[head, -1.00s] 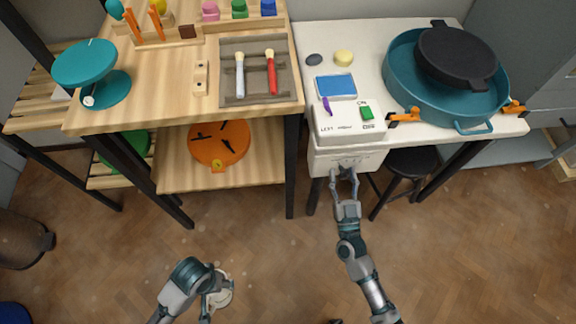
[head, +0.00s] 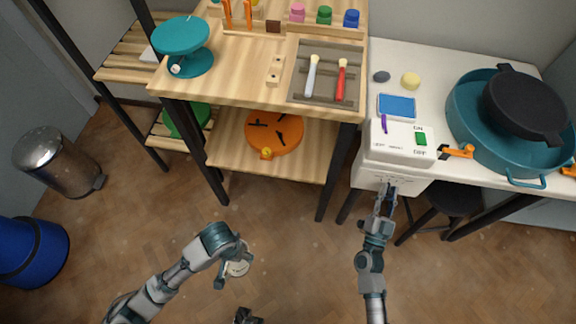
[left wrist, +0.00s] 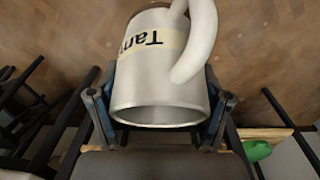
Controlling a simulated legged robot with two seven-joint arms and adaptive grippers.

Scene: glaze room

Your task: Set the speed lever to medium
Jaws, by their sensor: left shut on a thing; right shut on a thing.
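The white control box (head: 403,141) stands at the left front of the white table, with small lettering, a purple lever (head: 383,124) and a green on/off switch (head: 420,138) on top. My right gripper (head: 386,193) is at its front face, shut on a small grey part that looks like the speed lever; the fingers hide most of it, and its setting cannot be read. My left gripper (head: 233,262) is shut on a silver mug (head: 238,267), low over the floor. In the left wrist view the mug (left wrist: 158,85) shows a label starting "Tan" and a white handle.
A teal basin (head: 480,148) holding a black round pan (head: 522,103) stands right of the box. A blue-screened device (head: 397,106) lies behind it. The wooden bench (head: 232,85) is to the left, a black stool (head: 455,202) under the table.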

